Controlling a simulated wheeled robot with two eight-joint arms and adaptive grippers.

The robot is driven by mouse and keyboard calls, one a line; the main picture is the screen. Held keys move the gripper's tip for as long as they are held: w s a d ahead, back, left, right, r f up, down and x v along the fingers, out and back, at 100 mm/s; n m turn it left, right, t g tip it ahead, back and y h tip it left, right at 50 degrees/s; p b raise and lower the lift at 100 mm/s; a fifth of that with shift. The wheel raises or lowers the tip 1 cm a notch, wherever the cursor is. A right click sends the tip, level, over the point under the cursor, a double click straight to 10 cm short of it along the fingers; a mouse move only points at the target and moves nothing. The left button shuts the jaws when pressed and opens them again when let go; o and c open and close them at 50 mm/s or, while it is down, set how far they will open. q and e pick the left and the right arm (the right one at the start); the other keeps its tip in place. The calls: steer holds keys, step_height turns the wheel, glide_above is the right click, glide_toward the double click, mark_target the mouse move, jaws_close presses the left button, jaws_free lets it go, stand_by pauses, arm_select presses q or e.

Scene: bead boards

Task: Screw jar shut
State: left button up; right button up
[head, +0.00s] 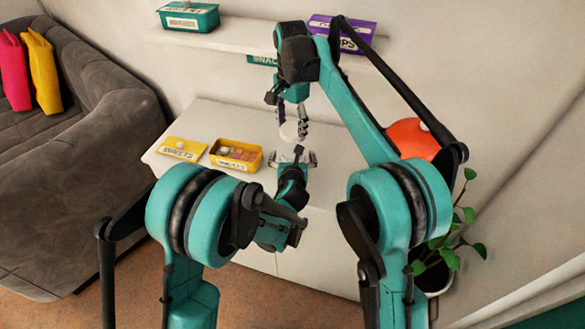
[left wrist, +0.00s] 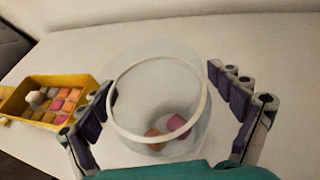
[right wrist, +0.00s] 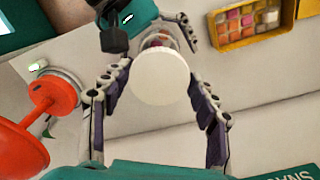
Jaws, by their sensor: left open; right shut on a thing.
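The clear jar (left wrist: 160,130) stands open on the white cabinet top, with a pink and an orange sweet inside. My left gripper (head: 292,158) is open, with its fingers on either side of the jar in the left wrist view (left wrist: 165,95). My right gripper (head: 291,125) is shut on the round white lid (right wrist: 162,78) and holds it above the jar. In the right wrist view the lid hides most of the jar. In the head view the grippers mostly hide the jar.
A yellow box of sweets (head: 236,164) and its yellow lid (head: 181,149) lie left of the jar on the cabinet top (head: 215,118). A shelf behind bears a teal box (head: 188,18) and a purple box (head: 343,36). An orange-red object (head: 410,139) and a plant (head: 450,245) are at right.

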mark_target(291, 146)
arm_select(q)
steer(key=c, duration=1.9)
arm_select(e)
steer(key=shift+f, duration=2.5)
steer(key=shift+f, duration=0.1)
steer(key=shift+f, duration=0.8)
steer(key=shift+f, duration=0.55)
arm_select(q)
jaws_close()
arm_select(e)
steer(key=o, duration=0.7)
